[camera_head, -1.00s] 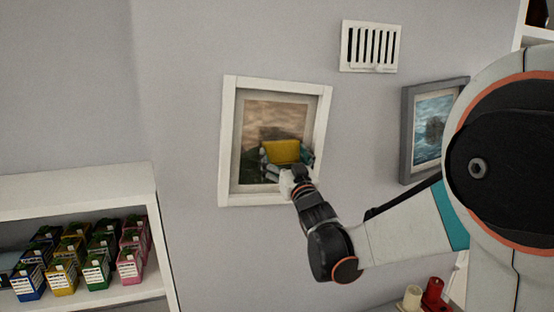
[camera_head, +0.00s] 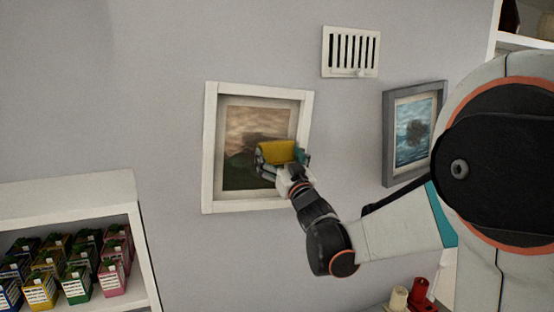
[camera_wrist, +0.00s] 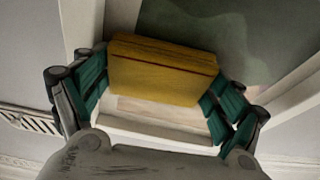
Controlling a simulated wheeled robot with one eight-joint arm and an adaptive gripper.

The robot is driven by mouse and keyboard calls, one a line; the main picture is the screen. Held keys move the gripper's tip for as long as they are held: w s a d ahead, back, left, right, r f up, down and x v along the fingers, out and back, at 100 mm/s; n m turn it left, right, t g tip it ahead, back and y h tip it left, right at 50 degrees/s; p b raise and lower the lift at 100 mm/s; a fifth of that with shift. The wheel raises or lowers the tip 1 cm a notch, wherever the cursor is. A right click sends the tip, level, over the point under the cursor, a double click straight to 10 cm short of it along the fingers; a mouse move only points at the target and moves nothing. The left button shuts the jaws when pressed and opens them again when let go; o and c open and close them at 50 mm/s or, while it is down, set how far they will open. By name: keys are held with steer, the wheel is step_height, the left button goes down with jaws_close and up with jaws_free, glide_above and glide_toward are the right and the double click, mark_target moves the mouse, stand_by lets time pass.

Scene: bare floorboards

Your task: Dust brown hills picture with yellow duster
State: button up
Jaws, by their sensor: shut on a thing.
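The brown hills picture (camera_head: 262,124) hangs on the wall in a white frame, left of centre in the head view. My gripper (camera_head: 283,164) is shut on the yellow duster (camera_head: 277,151) in front of the picture's lower right part. In the wrist view the yellow duster (camera_wrist: 165,68) sits between the green-padded fingers of my gripper (camera_wrist: 157,90). The dark lower part of the picture (camera_wrist: 215,35) shows behind it. I cannot tell whether the duster touches the picture. The duster, gripper and wrist hide part of the picture and its bottom right frame edge.
A grey-framed blue picture (camera_head: 413,130) hangs to the right, near my arm. A white vent (camera_head: 350,52) is above. A white shelf (camera_head: 65,192) with several small coloured cartons stands at lower left. Red (camera_head: 418,291) and cream (camera_head: 398,299) candle-like objects stand at lower right.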

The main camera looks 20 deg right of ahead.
mark_target(243, 142)
steer(key=shift+a+r+b, duration=0.15)
steer(key=shift+a+r, duration=0.05)
steer(key=shift+a, duration=1.35)
steer(key=shift+a+r+b, duration=0.1)
steer(key=shift+a+r, duration=0.15)
steer(key=shift+a, duration=1.25)
steer(key=shift+a+r+b, duration=0.15)
steer(key=shift+a+r, duration=0.05)
steer(key=shift+a, duration=1.35)
steer(key=shift+r, duration=0.1)
steer(key=shift+r+p, duration=0.55)
steer(key=shift+r, duration=0.2)
steer(key=shift+d+f+b, duration=0.2)
steer(key=shift+d+b, duration=0.2)
steer(key=shift+d, duration=1.15)
steer(key=shift+d+f+b, duration=0.2)
steer(key=shift+d+b, duration=0.2)
steer(key=shift+d, duration=1.2)
steer(key=shift+d+f+b, duration=0.2)
steer(key=shift+d+b, duration=0.2)
steer(key=shift+d, duration=1.15)
steer(key=shift+s, duration=0.1)
steer(key=shift+s+a+p, duration=0.1)
steer(key=shift+s+p, duration=0.2)
steer(key=shift+s, duration=2.75)
